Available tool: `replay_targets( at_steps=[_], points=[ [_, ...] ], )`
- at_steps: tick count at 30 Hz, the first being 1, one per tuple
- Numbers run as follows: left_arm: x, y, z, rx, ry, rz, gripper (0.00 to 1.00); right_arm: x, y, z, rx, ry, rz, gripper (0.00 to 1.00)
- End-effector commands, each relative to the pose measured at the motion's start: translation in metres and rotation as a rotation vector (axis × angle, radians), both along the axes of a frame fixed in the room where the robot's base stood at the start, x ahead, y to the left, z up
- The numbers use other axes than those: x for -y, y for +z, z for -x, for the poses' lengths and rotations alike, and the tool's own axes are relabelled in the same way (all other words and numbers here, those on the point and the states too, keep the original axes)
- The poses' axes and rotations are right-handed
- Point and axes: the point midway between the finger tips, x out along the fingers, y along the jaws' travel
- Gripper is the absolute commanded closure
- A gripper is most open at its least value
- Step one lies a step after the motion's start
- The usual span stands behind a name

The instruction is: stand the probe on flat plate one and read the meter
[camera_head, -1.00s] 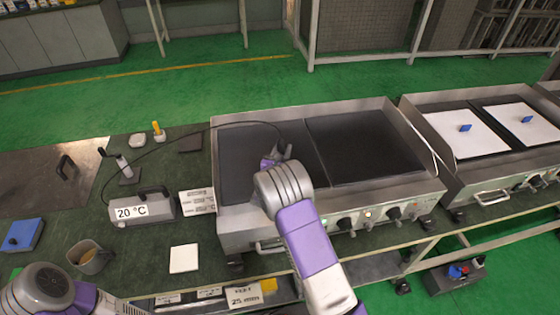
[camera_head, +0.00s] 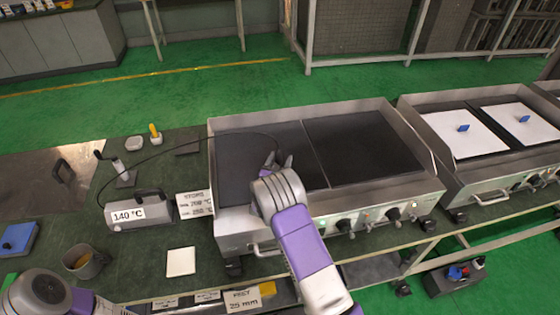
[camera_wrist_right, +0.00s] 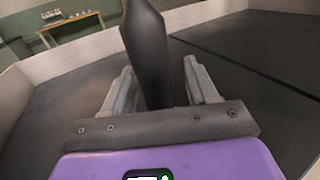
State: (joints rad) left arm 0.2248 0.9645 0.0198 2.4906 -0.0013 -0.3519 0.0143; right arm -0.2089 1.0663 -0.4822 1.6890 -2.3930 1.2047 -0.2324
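My right gripper (camera_head: 279,160) is low over the left dark plate (camera_head: 236,165) of the near griddle. In the right wrist view its fingers (camera_wrist_right: 160,92) are on both sides of the dark probe handle (camera_wrist_right: 147,45), shut on it. The handle stands roughly upright. The probe's tip is hidden, so I cannot see its contact with the plate. A thin black cable runs from the gripper to the grey meter (camera_head: 142,212), whose display reads 140 °C. My left arm shows at the bottom left; its gripper is out of view.
The griddle's right plate (camera_head: 365,147) is bare. A printed card (camera_head: 194,204) stands beside the meter. A second griddle with white sheets (camera_head: 464,133) stands right.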

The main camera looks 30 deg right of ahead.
Motion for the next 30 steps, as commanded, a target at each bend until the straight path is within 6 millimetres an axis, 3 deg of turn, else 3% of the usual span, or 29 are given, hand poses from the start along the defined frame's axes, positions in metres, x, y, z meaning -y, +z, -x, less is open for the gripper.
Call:
replay_targets(
  at_steps=[11,24,30],
  points=[
    [0.0,0.005,0.0,0.0,0.0,0.0,0.57,-0.006,0.004,0.005,-0.001,0.002,-0.001,0.42],
    [0.0,0.018,0.0,0.0,0.0,0.0,0.57,-0.066,0.004,0.072,-0.002,0.004,-0.001,0.42],
    [0.0,0.02,0.0,0.0,0.0,0.0,0.57,-0.078,0.004,0.088,0.0,0.001,0.0,0.42]
  ],
)
